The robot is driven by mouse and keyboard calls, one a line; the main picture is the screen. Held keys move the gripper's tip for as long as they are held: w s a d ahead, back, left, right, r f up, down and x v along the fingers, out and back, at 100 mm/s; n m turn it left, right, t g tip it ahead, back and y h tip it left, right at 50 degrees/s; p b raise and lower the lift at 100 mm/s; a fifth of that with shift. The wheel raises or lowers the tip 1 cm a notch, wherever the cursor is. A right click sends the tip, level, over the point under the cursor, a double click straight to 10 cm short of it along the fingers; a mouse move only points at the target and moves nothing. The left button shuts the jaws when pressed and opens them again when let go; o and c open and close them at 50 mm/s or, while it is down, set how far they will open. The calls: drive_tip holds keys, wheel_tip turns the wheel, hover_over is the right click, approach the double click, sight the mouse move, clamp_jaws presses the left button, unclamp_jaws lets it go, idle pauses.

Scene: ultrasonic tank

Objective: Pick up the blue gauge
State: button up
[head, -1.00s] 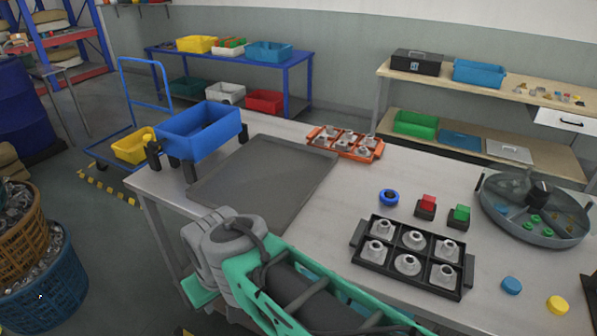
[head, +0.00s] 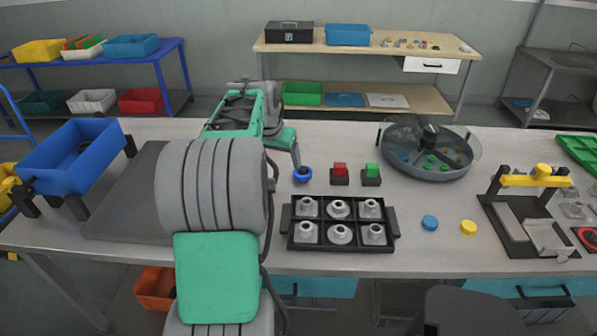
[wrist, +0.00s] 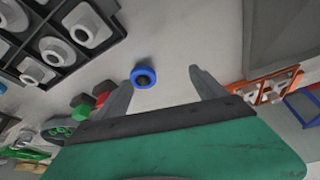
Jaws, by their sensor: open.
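The blue gauge is a small blue ring (head: 303,174) with a dark centre, lying on the grey table just left of the red and green button blocks. My gripper (head: 296,158) is right beside it in the head view, with a fingertip just above its upper left edge. In the wrist view the ring (wrist: 143,69) shows in the gap between the fingertips of my open gripper (wrist: 160,77), nearer the left finger. The jaws hold nothing. I cannot tell the exact height of the fingertips above the table.
A black tray (head: 324,223) of metal parts sits just in front of the ring. The red block (head: 340,173) and green block (head: 371,174) stand to its right, then a round tank (head: 430,170). A dark mat (head: 125,205) and blue bin (head: 75,155) lie left.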

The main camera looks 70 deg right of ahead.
drive_tip(key=m, duration=0.1)
approach(302, 169)
wheel_tip(302, 169, down, 2)
drive_tip(key=shift+g, duration=0.3)
drive_tip(key=x, duration=0.2)
drive_tip(key=p+x, duration=0.1)
drive_tip(key=x, duration=0.2)
drive_tip(key=p+x, duration=0.1)
drive_tip(key=x, duration=0.1)
drive_tip(key=shift+w+d+f, duration=0.1)
drive_tip(key=shift+d+f, duration=0.1)
drive_tip(key=shift+d, duration=0.25)
drive_tip(key=shift+c, duration=0.4)
drive_tip(key=c, duration=1.7)
